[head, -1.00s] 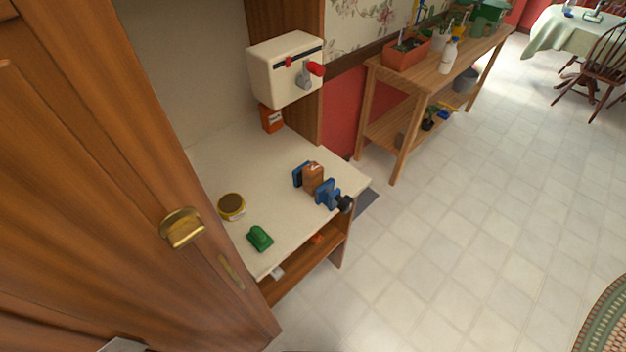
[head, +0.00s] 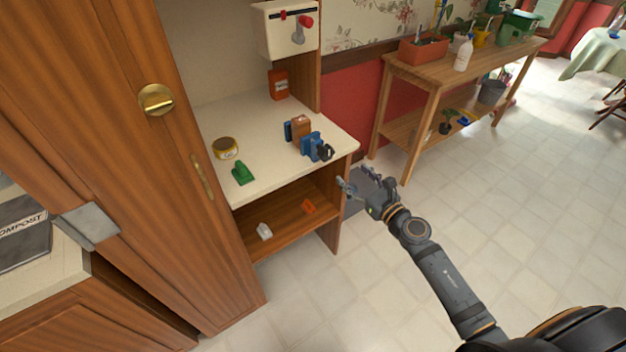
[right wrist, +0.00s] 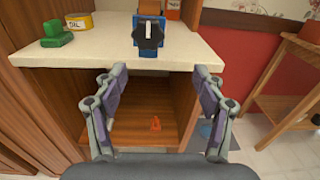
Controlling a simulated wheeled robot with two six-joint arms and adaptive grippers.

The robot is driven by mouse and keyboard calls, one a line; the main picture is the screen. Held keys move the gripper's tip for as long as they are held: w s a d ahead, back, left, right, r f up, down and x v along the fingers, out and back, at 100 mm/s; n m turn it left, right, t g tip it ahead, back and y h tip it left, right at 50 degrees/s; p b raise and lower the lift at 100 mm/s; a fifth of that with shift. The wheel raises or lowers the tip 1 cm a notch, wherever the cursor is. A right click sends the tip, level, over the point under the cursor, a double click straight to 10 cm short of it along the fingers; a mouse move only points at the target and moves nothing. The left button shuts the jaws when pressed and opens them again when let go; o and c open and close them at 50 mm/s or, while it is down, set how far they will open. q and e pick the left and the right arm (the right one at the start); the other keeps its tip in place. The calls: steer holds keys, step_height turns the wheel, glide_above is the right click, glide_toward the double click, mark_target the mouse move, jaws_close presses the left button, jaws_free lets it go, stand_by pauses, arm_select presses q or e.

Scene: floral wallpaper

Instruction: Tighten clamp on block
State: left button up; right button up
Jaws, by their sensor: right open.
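A blue clamp (head: 312,145) sits near the right edge of the cream worktop, with a brown block (head: 300,125) between its jaws. I cannot tell how firmly the jaws touch the block. The clamp's black knob (head: 325,152) faces the worktop's right end. In the right wrist view the knob (right wrist: 149,34) is face-on, with a white bar on it, above and beyond my fingers. My right gripper (head: 360,189) is open and empty, in front of and below the knob, apart from it. Its fingers (right wrist: 155,85) spread wide in the right wrist view. My left gripper is not in view.
On the worktop (head: 265,160) are a yellow tin (head: 225,148), a green object (head: 242,173) and an orange box (head: 279,85). A shelf below holds an orange item (head: 308,206) and a white one (head: 264,231). A plant bench (head: 430,85) stands right. Wooden doors (head: 165,200) stand left.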

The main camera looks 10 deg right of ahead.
mark_target(329, 155)
steer(key=w+a, duration=0.1)
steer(key=w, duration=0.2)
steer(key=w+a+r+n+p, duration=0.1)
steer(key=w+a, duration=0.1)
steer(key=w, duration=0.1)
steer(key=w+a+n+p, duration=0.1)
steer(key=w+a, duration=0.1)
steer(key=w, duration=0.1)
steer(key=shift+r+y, duration=0.35)
steer(key=shift+y, duration=0.05)
steer(key=shift+w+a, duration=0.2)
steer(key=shift+w, duration=0.3)
steer(key=c, duration=1.2)
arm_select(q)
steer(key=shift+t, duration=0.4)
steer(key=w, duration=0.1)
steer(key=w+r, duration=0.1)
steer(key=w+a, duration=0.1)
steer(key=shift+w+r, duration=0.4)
arm_select(e)
steer(key=shift+o, duration=0.2)
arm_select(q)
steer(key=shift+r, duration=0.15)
